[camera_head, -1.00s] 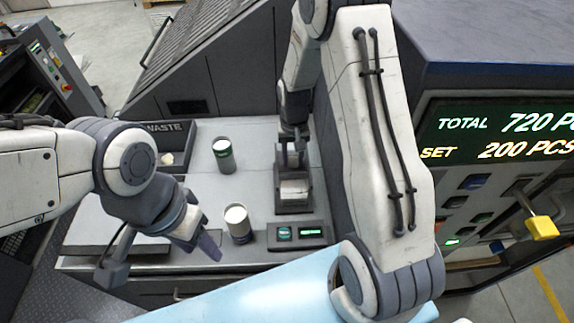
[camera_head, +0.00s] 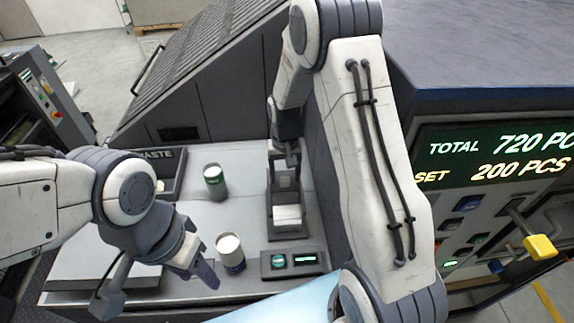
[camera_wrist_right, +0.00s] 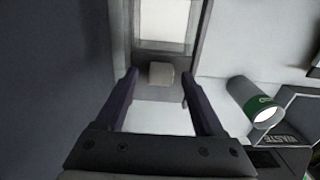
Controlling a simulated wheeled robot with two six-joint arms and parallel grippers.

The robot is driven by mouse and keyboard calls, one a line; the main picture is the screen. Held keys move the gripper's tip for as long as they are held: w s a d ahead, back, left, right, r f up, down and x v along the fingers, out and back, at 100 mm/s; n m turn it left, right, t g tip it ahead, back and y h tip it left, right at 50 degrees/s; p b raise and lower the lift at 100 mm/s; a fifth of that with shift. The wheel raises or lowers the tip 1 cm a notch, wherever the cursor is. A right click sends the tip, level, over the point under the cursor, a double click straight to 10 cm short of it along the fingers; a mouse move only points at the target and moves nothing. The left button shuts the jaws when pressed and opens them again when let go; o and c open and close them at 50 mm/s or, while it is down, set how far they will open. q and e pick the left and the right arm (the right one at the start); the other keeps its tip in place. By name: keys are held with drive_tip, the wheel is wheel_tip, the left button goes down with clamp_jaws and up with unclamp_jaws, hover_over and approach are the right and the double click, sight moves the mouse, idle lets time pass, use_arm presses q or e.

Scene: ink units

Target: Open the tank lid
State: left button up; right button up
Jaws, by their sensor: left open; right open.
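The tank (camera_head: 270,222) is a narrow dark-grey box on the grey worktop, with a pale panel on its near part. In the right wrist view its grey frame (camera_wrist_right: 205,15) surrounds a bright pale area. A small pale block (camera_wrist_right: 161,74), which looks like a lid knob, lies between the fingers of my right gripper (camera_wrist_right: 160,82). The fingers are open, with a gap on both sides of the block. In the head view my right gripper (camera_head: 287,158) is over the far part of the tank. My left gripper (camera_head: 198,268) is open and empty, left of the near can.
Two cans with pale tops, a far one (camera_head: 214,182) and a near one (camera_head: 230,253), stand left of the tank. A small button panel (camera_head: 292,262) is in front of it. A waste bin (camera_head: 172,165) stands at the back left. A counter display (camera_head: 500,155) is at right.

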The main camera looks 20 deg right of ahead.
sight(284, 180)
use_arm(q)
wheel_tip(284, 180, down, 3)
drive_tip(key=shift+r+b, duration=0.1)
drive_tip(key=shift+b, duration=1.1)
use_arm(e)
wheel_tip(284, 180, up, 9)
drive_tip(key=shift+r, duration=0.2)
drive_tip(key=shift+a, duration=0.1)
